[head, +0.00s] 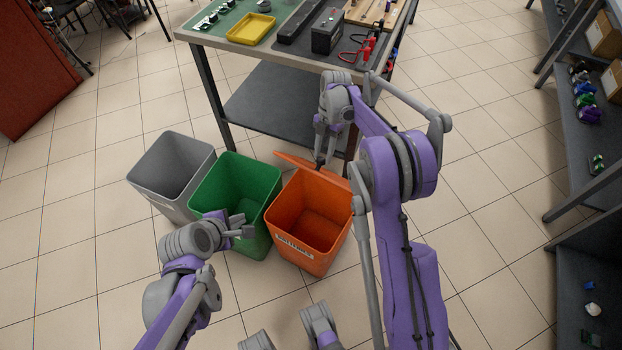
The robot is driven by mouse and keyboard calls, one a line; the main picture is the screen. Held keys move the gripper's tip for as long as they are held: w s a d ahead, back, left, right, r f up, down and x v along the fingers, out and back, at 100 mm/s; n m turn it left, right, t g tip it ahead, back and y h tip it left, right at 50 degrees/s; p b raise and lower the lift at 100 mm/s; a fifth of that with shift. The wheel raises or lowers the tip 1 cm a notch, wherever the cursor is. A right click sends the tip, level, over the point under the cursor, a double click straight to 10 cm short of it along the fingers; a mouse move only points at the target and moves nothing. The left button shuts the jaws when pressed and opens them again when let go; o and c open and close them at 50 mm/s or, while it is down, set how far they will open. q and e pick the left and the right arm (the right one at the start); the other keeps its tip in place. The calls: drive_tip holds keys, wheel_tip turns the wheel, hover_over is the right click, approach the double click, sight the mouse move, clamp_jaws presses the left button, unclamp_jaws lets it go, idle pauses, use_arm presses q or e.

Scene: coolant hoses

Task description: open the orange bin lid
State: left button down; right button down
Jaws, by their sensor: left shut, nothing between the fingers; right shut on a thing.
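The orange bin (312,258) stands on the floor, and its empty inside shows from above. Its orange lid (296,161) is raised at the bin's back edge and seen nearly edge-on. My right gripper (320,161) is at the lid and shut on it; the exact grip point is small and partly hidden. My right arm covers the right side of the bin and lid. My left gripper (248,229) is shut and empty in front of the green bin (262,205), left of the orange bin.
A grey bin (150,190) stands left of the green one; both are open. A workbench (215,42) with a yellow tray (251,28) and a dark battery-like box (327,32) stands behind the bins. Shelves (590,140) line the right side.

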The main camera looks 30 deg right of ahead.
use_arm(q)
drive_tip(key=w+d+f+n+h, duration=0.1)
drive_tip(key=w+d+f+n, duration=0.2)
drive_tip(key=d, duration=0.5)
drive_tip(key=w+d+f+n+h, duration=0.1)
drive_tip(key=w+d+f+n, duration=0.2)
drive_tip(key=d, duration=0.5)
drive_tip(key=w+d+f+n+h, duration=0.1)
drive_tip(key=d+f+n, duration=0.3)
drive_tip(key=d, duration=0.4)
drive_tip(key=shift+w+d+f, duration=0.15)
drive_tip(key=shift+w+f, duration=0.65)
drive_tip(key=shift+w, duration=0.1)
drive_tip(key=shift+w+d+r, duration=0.4)
drive_tip(key=shift+d+r, duration=0.2)
drive_tip(key=shift+d, duration=0.05)
